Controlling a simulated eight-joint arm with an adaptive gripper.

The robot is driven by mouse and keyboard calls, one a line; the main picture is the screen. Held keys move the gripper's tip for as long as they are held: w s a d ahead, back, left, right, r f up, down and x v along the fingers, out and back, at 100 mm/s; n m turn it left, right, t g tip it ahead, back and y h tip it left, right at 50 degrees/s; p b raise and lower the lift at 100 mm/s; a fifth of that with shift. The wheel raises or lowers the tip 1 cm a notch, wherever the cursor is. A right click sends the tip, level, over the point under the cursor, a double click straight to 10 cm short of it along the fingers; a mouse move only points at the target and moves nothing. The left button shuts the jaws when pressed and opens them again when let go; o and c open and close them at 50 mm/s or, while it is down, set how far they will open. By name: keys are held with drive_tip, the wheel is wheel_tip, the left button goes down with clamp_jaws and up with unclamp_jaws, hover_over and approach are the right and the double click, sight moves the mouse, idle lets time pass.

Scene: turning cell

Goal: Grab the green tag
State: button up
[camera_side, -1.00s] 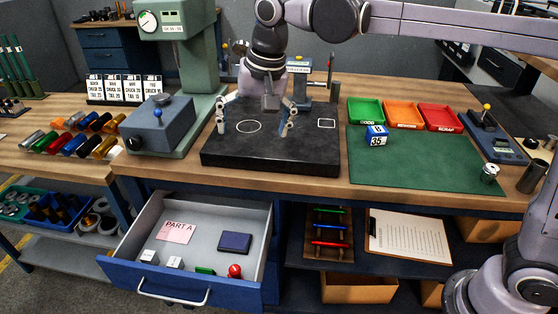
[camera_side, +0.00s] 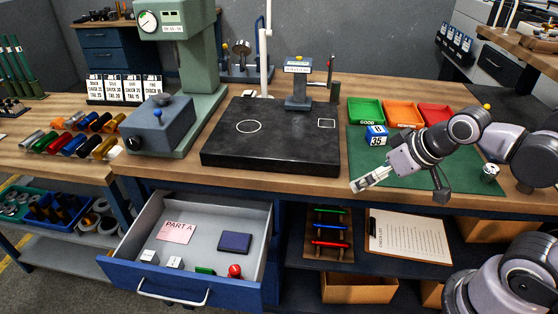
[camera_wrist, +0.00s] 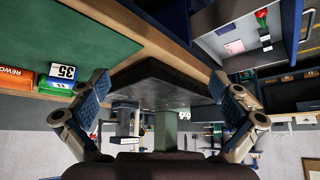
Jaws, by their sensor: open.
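The drawer (camera_wrist: 207,50) shows there at the upper right.
The drawer also holds a pink card (camera_side: 176,232), a dark blue booklet (camera_side: 235,242) and two small white-faced blocks. A black slab (camera_side: 270,155) lies on the bench above. A blue block marked 35 (camera_side: 376,135) stands behind my gripper. A clipboard (camera_side: 410,236) lies on the shelf below.

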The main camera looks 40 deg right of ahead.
drive_tip(key=shift+s+d+f, duration=0.1)
drive_tip(key=shift+s+f, duration=0.05)
drive_tip(key=c, duration=1.2)
